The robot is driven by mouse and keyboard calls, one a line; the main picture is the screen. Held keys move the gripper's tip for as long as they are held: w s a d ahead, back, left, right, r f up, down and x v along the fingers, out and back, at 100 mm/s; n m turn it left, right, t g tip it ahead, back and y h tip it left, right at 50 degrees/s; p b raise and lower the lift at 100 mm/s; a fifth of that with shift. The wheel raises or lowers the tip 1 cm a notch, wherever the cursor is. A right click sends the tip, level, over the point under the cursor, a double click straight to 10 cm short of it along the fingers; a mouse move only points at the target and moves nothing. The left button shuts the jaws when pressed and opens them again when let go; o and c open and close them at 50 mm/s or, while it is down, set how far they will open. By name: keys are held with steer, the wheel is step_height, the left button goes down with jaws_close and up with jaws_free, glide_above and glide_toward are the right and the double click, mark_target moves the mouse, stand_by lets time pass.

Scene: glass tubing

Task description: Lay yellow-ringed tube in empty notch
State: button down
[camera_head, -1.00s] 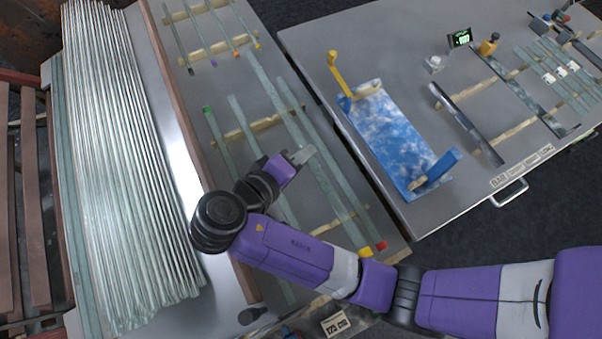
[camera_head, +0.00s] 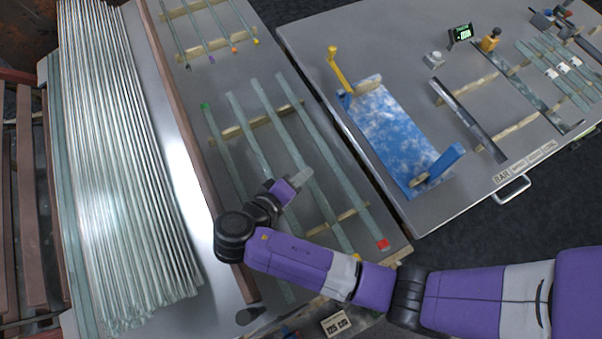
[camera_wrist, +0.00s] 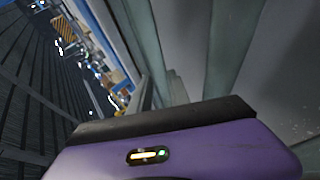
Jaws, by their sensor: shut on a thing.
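The yellow-ringed tube (camera_head: 281,125) is a long pale glass strip with a yellow end near the bottom. It lies across the line of the upper wooden bar (camera_head: 232,133) and lower wooden bar (camera_head: 345,214) of the rack. My gripper (camera_head: 299,181) is shut on it around mid-length. I cannot tell whether it rests in a notch or hovers just above the bars. The red-ringed tube (camera_head: 330,150) lies to its right, apart from it. An unmarked-looking tube (camera_head: 246,130) and a green-ringed tube (camera_head: 221,143) lie to its left. My arm hides their lower parts.
A dense stack of glass tubes (camera_head: 115,170) fills the left, beyond a brown rail (camera_head: 183,125). Short tubes (camera_head: 215,25) with coloured ends lie at the top. A second table (camera_head: 400,60) on the right bears a blue mottled panel (camera_head: 390,135) with yellow and blue posts.

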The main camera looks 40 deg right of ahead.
steer(key=shift+f, duration=0.4)
steer(key=shift+f+b, duration=0.2)
steer(key=shift+b, duration=0.15)
steer(key=c, duration=1.2)
jaws_free()
steer(key=shift+r+p, duration=0.35)
steer(key=shift+r, duration=0.2)
steer(key=v, duration=0.5)
steer(key=shift+a+r, duration=0.25)
steer(key=shift+r, duration=0.15)
steer(key=shift+s+a+r+p, duration=0.2)
steer(key=shift+a+r+p, duration=0.25)
steer(key=shift+p, duration=0.4)
steer(key=shift+s+a+f, duration=0.1)
steer(key=shift+a, duration=0.25)
